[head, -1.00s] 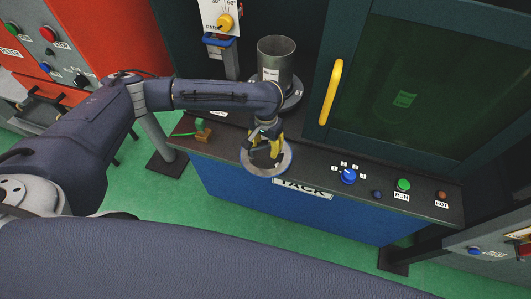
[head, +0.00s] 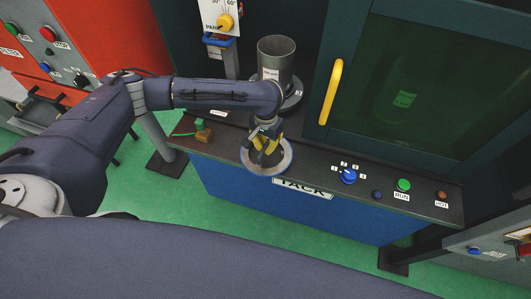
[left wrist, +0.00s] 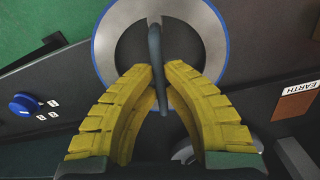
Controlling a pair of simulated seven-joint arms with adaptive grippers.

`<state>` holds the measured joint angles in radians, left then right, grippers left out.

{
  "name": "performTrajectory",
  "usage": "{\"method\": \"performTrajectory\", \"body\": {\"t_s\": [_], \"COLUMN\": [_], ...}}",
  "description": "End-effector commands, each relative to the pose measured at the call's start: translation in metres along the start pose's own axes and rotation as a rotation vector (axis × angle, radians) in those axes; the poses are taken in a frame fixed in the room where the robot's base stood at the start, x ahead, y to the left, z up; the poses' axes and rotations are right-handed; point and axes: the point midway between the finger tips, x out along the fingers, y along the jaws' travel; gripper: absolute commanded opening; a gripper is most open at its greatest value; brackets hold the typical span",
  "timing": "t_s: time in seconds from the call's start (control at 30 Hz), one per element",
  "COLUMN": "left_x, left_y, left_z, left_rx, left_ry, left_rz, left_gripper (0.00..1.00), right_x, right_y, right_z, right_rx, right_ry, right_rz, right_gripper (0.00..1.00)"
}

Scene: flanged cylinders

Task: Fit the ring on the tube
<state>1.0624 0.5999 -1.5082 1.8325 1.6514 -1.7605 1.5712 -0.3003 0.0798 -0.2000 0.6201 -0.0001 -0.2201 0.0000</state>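The ring (head: 284,163) is a flat grey disc with a blue rim and a dark centre. It lies at the front edge of the bench and also shows in the left wrist view (left wrist: 208,42). A dark upright handle (left wrist: 155,42) arches across it. My left gripper (head: 266,156) is over the ring, its yellow fingers closed in on the handle from both sides. The tube (head: 276,66) is an open grey metal cylinder standing upright on a round flange, behind the ring and apart from it. My right gripper is not in view.
A cabinet door with a yellow handle (head: 331,92) stands right of the tube. A blue knob (head: 348,176) and a green button (head: 404,185) sit on the bench right of the ring.

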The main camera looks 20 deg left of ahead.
Motion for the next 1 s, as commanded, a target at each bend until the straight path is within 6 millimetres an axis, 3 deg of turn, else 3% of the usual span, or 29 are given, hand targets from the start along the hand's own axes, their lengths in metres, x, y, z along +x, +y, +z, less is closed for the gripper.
{"method": "performTrajectory", "body": {"t_s": [0.73, 1.0], "left_x": [-0.034, -0.038], "left_y": [0.0, 0.0], "left_z": [-0.001, -0.001], "left_rx": [0.001, 0.0], "left_ry": [0.003, 0.002], "left_rz": [0.0, 0.0], "left_gripper": [0.0, 0.0], "right_x": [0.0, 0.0], "right_y": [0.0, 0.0], "right_z": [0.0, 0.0], "right_rx": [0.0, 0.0], "right_ry": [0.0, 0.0], "right_rz": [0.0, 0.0], "right_gripper": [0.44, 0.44]}}
